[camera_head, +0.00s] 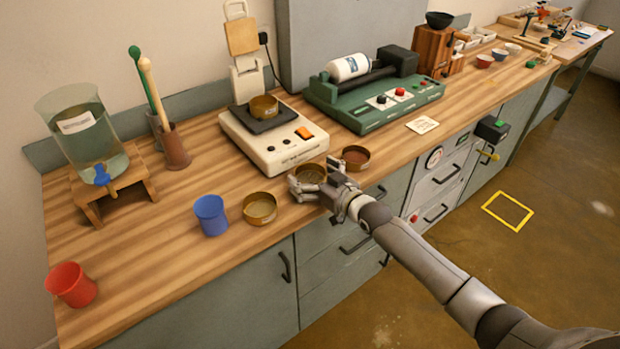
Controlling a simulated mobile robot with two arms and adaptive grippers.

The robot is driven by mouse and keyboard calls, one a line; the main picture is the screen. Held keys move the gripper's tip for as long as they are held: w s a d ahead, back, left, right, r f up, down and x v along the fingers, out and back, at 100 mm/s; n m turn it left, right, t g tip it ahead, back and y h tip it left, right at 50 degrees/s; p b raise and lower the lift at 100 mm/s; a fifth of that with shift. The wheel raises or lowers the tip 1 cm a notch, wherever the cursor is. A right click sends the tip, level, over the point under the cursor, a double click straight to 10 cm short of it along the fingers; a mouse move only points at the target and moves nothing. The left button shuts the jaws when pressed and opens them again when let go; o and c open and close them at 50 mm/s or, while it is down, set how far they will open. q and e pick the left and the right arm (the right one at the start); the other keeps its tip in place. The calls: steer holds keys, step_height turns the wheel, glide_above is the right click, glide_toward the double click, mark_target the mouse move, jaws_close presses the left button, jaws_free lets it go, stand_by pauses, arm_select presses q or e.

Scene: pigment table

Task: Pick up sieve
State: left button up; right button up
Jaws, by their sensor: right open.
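Three shallow round brass pans that look like sieves stand in a row near the front edge of the wooden bench. The left one (260,208) is clear of my gripper. The middle one (309,172) is at my right gripper (311,180), whose spread fingers lie around its near side; I cannot tell whether they touch it. The right one (356,156) has reddish-brown contents or base and stands just beyond the hand. A similar brass dish (264,106) sits on the white scale (270,143). My left gripper is not in view.
A blue cup (211,215) stands left of the row, and a red cup (71,285) at the front left. A green roller machine (375,103) is behind. A glass tank (88,135) stands on a wooden stand. The bench's front left is mostly clear.

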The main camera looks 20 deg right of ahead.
steer(key=shift+w+a, duration=0.15)
steer(key=shift+w, duration=0.25)
steer(key=c, duration=1.1)
steer(key=shift+c, duration=0.2)
steer(key=shift+r, duration=0.15)
